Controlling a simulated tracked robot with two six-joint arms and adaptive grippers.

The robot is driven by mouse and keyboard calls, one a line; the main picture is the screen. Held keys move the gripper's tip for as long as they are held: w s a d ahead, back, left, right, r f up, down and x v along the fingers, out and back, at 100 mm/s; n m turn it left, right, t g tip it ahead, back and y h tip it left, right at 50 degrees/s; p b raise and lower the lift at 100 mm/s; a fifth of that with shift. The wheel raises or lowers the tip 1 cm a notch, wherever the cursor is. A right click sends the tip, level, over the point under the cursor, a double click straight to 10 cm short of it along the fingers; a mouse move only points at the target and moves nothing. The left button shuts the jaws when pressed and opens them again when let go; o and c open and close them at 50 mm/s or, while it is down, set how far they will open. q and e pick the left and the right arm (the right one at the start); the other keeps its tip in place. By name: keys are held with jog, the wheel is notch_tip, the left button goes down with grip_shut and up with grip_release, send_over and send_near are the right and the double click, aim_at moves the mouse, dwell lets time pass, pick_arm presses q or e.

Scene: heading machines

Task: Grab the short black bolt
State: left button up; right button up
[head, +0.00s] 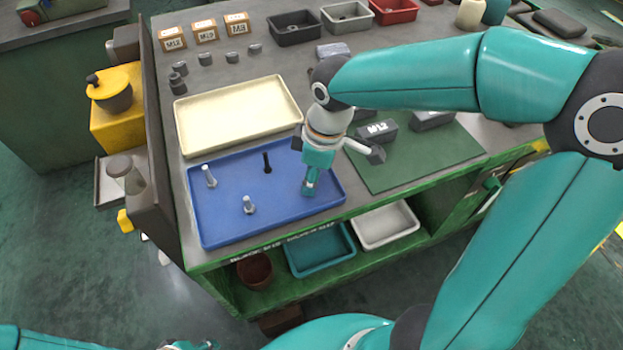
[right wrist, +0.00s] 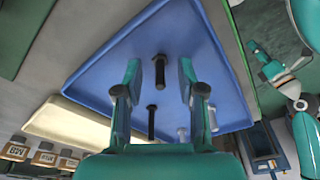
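A short black bolt (right wrist: 158,66) stands upright, head up, in the blue tray (head: 230,223). In the right wrist view it shows between my right gripper's open fingertips (right wrist: 160,76), with gaps on both sides. In the head view my right gripper (head: 309,188) is low over the tray's right part and hides this bolt. A second, longer-looking black bolt (head: 267,163) stands at the tray's back middle and also shows in the right wrist view (right wrist: 151,122). Part of my left gripper (head: 200,345) shows at the head view's bottom edge; its fingers are unclear.
Two silver bolts (head: 209,177) (head: 249,206) stand in the tray's left part. A cream tray (head: 238,116) lies behind. A green mat (head: 425,165) with grey blocks lies to the right. Labelled boxes (head: 205,32) and small bins (head: 295,28) stand at the back.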

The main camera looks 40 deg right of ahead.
grip_shut()
jog(key=shift+r, duration=0.15)
